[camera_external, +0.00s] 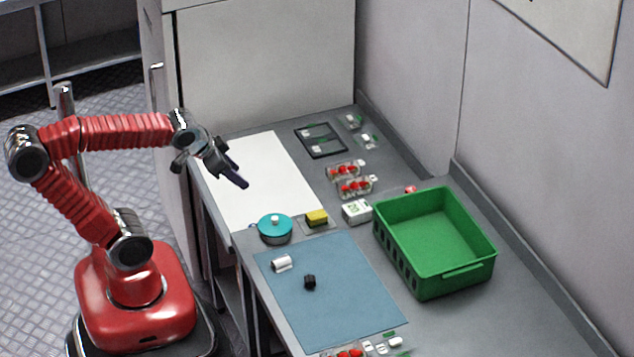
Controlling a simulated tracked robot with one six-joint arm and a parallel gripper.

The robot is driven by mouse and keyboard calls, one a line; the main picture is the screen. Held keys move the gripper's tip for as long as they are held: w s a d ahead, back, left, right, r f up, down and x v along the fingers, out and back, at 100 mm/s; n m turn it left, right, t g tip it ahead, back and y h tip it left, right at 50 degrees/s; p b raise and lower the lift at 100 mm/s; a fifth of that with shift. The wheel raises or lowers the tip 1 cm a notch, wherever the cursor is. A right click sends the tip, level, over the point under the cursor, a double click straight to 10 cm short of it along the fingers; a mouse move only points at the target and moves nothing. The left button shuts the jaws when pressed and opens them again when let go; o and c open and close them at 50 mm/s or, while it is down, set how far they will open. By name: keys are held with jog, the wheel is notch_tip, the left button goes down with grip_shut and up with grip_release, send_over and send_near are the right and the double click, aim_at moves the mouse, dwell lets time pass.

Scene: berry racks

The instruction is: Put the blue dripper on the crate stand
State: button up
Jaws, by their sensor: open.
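No object is clearly recognisable as a blue dripper. The nearest in colour is a round teal pot-like thing (275,229) with a pale knob on top, standing between the white sheet and the blue mat. I see nothing clearly like a crate stand; an empty green crate (462,277) stands on the counter at the right. My gripper (233,177) is open, over the white sheet, above and to the left of the teal thing in the picture. It points down to the right and appears empty. Its fingers are dark and small, so the gap is hard to see.
A white sheet (262,165) and a blue mat (345,300) lie on the grey counter. A white cylinder (282,263) and a small black piece (310,282) lie on the mat. A yellow block (316,217), red berry punnets (355,187) and a black tray (321,140) stand nearby. Walls close the back.

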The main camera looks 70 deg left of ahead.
jog(key=s+d+g+h, duration=0.1)
jog(key=s+d+h, duration=0.1)
jog(key=s+d, duration=0.3)
jog(key=shift+d, duration=1.05)
